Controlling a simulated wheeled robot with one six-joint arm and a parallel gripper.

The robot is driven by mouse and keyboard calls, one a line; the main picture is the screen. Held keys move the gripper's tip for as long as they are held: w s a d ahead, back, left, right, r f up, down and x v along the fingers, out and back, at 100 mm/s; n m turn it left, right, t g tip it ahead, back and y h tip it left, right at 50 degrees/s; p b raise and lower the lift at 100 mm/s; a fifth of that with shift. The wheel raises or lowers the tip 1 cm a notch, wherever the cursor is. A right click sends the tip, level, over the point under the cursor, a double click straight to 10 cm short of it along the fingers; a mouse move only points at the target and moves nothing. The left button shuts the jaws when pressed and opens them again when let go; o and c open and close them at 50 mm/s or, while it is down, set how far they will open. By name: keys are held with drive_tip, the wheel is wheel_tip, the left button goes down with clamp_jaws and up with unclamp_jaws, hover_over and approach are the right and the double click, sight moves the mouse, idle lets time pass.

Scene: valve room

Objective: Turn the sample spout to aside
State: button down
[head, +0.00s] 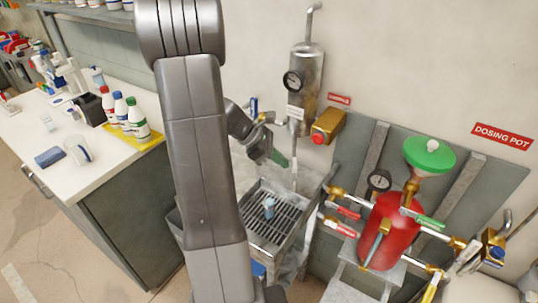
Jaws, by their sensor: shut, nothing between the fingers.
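My gripper (279,159) is shut and empty, just left of the spout and above the sink. My arm link hides part of the area to the left. I cannot tell whether the gripper touches the spout.
A sink with a dark grate (277,222) holds a small blue-grey bottle (269,208). A red dosing pot (381,232) with a green funnel (429,155) and brass valves stands at right. A white counter (62,190) with bottles is at left; open floor lies in front of it.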

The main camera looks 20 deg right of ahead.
sight(294, 164)
drive_tip(key=shift+d, duration=0.2)
drive_tip(key=shift+s+d+n+t+b, duration=0.3)
drive_tip(key=shift+s+d+n+b, duration=0.1)
drive_tip(key=shift+d, duration=0.2)
drive_tip(key=shift+s+d+n+t+b, duration=0.3)
drive_tip(key=shift+s+d+b, duration=0.1)
drive_tip(key=shift+d, duration=0.2)
drive_tip(key=shift+a, duration=0.15)
